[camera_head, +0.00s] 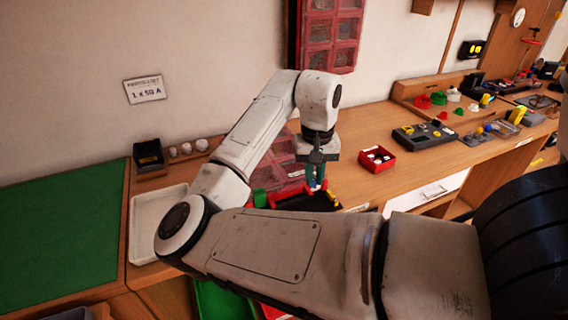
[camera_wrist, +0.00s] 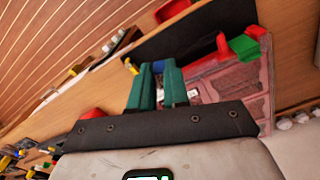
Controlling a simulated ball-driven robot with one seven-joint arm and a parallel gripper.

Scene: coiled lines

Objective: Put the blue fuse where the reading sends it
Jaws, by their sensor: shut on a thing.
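My gripper (camera_head: 316,185) hangs over the wooden bench in the middle of the head view, its teal fingers pointing down. In the wrist view the two fingers (camera_wrist: 158,75) are close together, with the blue fuse (camera_wrist: 158,66) showing between their tips. The fuse is mostly hidden by the fingers. A white card (camera_head: 145,89) on the wall at the left carries a small reading that looks like "1 x 50 A"; its second digit is hard to make out. A dark mat or tray (camera_wrist: 200,38) lies below the gripper.
A red bin (camera_head: 376,167) with small pieces stands right of the gripper. Red and green blocks (camera_wrist: 244,47) lie by a reddish clear-windowed panel (camera_wrist: 235,85). A white tray (camera_head: 143,235), a black box (camera_head: 149,158) and a green mat (camera_head: 55,230) are at left. My forearm hides the front edge.

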